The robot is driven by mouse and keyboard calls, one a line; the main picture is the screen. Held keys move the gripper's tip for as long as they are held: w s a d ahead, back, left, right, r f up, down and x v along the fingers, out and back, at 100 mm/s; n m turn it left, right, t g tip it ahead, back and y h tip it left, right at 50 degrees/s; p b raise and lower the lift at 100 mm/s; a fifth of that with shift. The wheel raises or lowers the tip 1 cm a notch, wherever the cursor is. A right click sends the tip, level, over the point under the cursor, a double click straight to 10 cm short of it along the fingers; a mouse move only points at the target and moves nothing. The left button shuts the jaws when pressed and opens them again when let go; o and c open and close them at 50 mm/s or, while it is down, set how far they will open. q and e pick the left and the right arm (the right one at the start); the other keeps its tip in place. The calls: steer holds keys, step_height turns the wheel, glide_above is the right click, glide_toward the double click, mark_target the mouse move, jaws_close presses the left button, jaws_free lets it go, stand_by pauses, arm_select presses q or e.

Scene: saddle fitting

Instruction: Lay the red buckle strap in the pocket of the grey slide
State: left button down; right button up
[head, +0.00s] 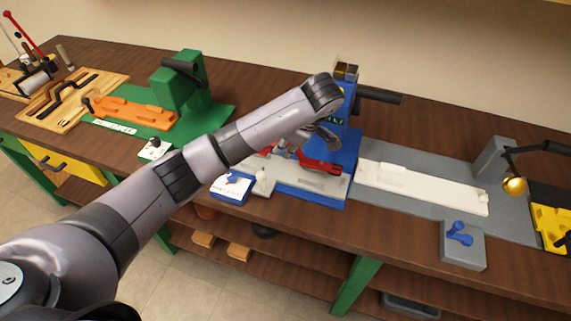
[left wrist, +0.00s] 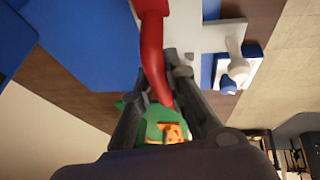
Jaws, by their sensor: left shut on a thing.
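My left gripper (head: 318,140) reaches in over the blue station near the middle of the bench. It is shut on the red buckle strap (head: 320,166), which also shows in the left wrist view (left wrist: 152,45) as a curved red piece running between the two fingers (left wrist: 170,105). The light grey slide (head: 312,183) lies on the blue base, under and in front of the strap. Its pocket is hidden by the strap and gripper, so I cannot tell whether the strap touches it. My right gripper is not in view.
The blue press (head: 347,125) with a dark handle (head: 380,96) stands just behind. A white plate (head: 425,188) on a grey base lies to the right, beside a blue-knobbed grey block (head: 462,250). A green station (head: 180,85) with an orange piece (head: 130,110) stands at left.

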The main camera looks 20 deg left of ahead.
mark_target(280, 165)
arm_select(q)
steer(key=shift+s+f, duration=0.1)
steer(key=shift+f, duration=0.4)
step_height(280, 165, down, 3)
steer(key=shift+r+p, duration=0.2)
steer(key=shift+p, duration=0.1)
steer(key=shift+f, duration=0.45)
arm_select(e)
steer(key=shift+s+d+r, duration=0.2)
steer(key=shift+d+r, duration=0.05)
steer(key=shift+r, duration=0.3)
arm_select(q)
steer(key=c, duration=1.9)
jaws_free()
steer(key=shift+c, duration=0.2)
steer(key=o, duration=0.3)
steer(key=shift+o, duration=0.2)
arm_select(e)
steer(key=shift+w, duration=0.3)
